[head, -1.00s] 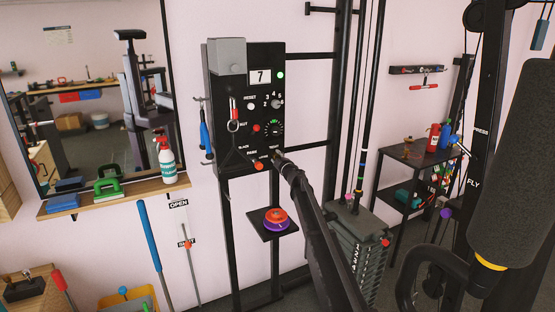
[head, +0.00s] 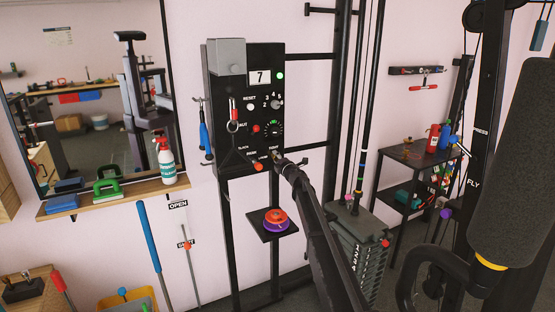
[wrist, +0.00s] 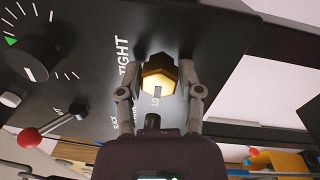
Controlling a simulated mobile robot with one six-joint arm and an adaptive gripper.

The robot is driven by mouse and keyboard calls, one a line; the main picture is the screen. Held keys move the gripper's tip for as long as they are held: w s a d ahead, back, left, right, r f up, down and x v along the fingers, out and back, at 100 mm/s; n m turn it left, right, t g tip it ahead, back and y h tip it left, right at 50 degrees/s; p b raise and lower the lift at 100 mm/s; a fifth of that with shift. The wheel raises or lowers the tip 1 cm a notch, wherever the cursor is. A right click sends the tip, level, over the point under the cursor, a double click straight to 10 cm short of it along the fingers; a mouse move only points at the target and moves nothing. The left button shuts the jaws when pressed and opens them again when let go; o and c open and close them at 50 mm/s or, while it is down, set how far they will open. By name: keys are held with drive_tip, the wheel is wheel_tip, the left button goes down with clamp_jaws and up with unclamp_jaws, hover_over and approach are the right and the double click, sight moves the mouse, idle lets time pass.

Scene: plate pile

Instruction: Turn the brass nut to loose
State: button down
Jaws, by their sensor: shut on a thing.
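The brass nut (wrist: 158,78) is a gold hexagonal piece on the dark control panel. It sits in the middle of the wrist view, with a pale mark on its near face. My gripper (wrist: 163,72) has one finger on each side of the nut and is shut on it. The label TIGHT shows to the left of the nut. Another label below the nut is partly hidden. In the head view my gripper (head: 278,158) is at the lower right of the panel, and the nut is too small there to make out clearly.
The panel (head: 225,110) carries a dial (head: 274,128), a red-knobbed lever (wrist: 32,138), buttons and a lit green lamp. A small shelf (head: 262,232) with a red and purple object is below. A spray bottle (head: 166,163) stands on the left shelf.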

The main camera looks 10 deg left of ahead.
drive_tip(key=shift+w, duration=0.1)
drive_tip(key=shift+c, duration=1.3)
unclamp_jaws()
